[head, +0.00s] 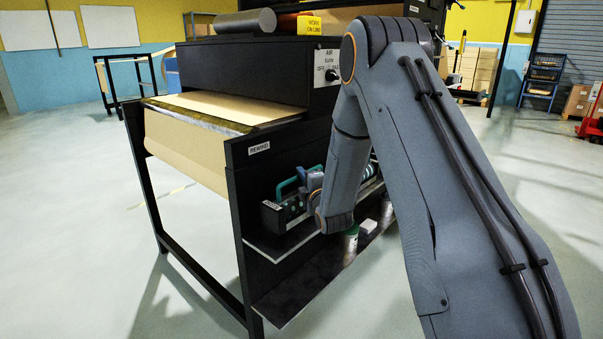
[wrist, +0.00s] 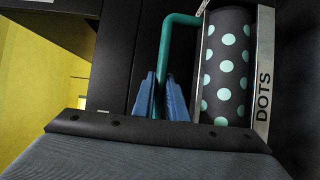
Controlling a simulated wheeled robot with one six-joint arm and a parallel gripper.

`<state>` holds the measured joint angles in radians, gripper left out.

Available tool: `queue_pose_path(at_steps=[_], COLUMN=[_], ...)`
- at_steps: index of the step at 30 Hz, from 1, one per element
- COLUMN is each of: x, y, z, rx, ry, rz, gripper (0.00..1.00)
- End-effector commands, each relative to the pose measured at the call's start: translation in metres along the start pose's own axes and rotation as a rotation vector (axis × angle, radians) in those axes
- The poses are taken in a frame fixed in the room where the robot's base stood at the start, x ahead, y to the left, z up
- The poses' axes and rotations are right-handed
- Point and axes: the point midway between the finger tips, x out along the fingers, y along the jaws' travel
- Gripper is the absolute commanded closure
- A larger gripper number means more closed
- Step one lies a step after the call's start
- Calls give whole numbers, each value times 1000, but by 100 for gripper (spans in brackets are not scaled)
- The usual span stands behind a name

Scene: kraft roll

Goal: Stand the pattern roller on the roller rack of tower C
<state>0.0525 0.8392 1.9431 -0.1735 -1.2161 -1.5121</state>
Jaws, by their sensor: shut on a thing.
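The pattern roller (wrist: 226,72), a dark cylinder with mint dots in a metal frame marked DOTS, shows in the wrist view. Its teal handle (wrist: 165,50) runs down between the blue fingers of my gripper (wrist: 160,85), which are shut on it. The roller lies to the right of the fingers. In the head view my gripper is mostly hidden behind my wrist at the machine's upper side shelf (head: 285,246). Teal handles (head: 288,186) show there beside my wrist. I cannot tell whether the roller rests on the shelf. I cannot identify tower C or its rack.
The black machine end panel (head: 262,180) has a REWIND label and a lower shelf (head: 285,300). A green-and-white bottle (head: 350,246) stands on the lower shelf. Brown kraft paper (head: 185,150) hangs at the left. Open floor (head: 80,250) lies left of the machine.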

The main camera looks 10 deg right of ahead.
Motion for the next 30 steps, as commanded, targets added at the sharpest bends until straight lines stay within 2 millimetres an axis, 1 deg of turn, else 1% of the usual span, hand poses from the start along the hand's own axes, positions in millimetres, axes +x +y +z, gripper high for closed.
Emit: queue_pose_path(at_steps=[2, 9, 22, 23, 24, 26, 30], x=[1, 1, 1, 0, 0, 0, 0], y=[-5, -33, -39, -42, -42, -42, -41], z=[0, 0, 0, 0, 0, 0, 0], rx=[0, 0, 0, 0, 0, 0, 0], ry=[0, 0, 0, 0, 0, 0, 0], rz=[4, 5, 6, -1, -1, -1, -1], gripper=[100, 100, 100, 86, 79, 69, 69])
